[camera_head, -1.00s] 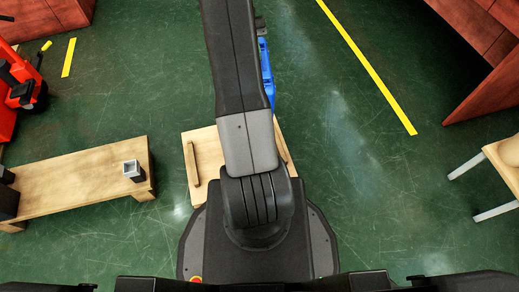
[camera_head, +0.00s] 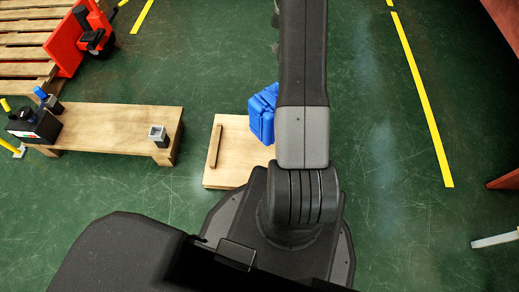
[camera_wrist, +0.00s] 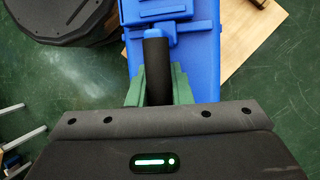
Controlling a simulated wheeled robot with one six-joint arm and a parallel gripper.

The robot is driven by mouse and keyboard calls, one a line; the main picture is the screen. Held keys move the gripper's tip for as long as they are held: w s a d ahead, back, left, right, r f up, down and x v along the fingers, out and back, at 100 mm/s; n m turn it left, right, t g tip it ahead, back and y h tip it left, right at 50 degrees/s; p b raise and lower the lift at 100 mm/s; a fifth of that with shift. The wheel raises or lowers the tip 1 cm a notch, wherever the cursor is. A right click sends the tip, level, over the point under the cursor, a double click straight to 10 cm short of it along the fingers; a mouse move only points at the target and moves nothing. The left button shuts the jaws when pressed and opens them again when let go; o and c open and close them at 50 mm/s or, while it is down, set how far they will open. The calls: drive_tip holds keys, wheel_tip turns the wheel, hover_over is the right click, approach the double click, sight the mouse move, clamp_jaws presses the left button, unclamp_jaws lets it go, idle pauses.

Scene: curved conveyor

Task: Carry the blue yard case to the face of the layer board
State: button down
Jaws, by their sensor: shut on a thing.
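The blue yard case (camera_head: 262,112) hangs left of my arm in the head view, partly hidden by it. In the wrist view, the case (camera_wrist: 205,50) fills the top middle, and my gripper's (camera_wrist: 157,82) green fingers are shut on its black handle. The board also shows right of the case in the wrist view (camera_wrist: 245,50). My gripper is hidden in the head view.
A low wooden bench (camera_head: 110,130) stands left of the board, with a small grey square cup (camera_head: 158,135) and a black box (camera_head: 33,125). A red pallet truck (camera_head: 82,42) and pallet (camera_head: 30,40) are behind it. Green floor is open right of my arm, with a yellow line (camera_head: 423,100).

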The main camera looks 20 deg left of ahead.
sight(258, 103)
drive_tip(key=s+a+f+m+y, duration=0.1)
drive_tip(key=a+f+m, duration=0.1)
drive_tip(key=s+a+f+m+t+y, duration=0.1)
drive_tip(key=s+a+f+m, duration=0.1)
drive_tip(key=a+m, duration=0.1)
drive_tip(key=s+a+f+m+p, duration=0.1)
drive_tip(key=s+a+f+m, duration=0.1)
drive_tip(key=a+f, duration=0.1)
drive_tip(key=shift+s+y, duration=0.1)
drive_tip(key=shift+y, duration=0.3)
drive_tip(key=shift+s+a+f+m+t, duration=0.3)
drive_tip(key=shift+a+f+m+t, duration=0.1)
drive_tip(key=shift+m, duration=0.3)
wheel_tip(258, 103, down, 10)
drive_tip(key=b, duration=0.3)
drive_tip(key=shift+a+f, duration=0.1)
drive_tip(key=c, duration=1.3)
unclamp_jaws()
drive_tip(key=shift+s+f, duration=0.1)
drive_tip(key=shift+f, duration=0.05)
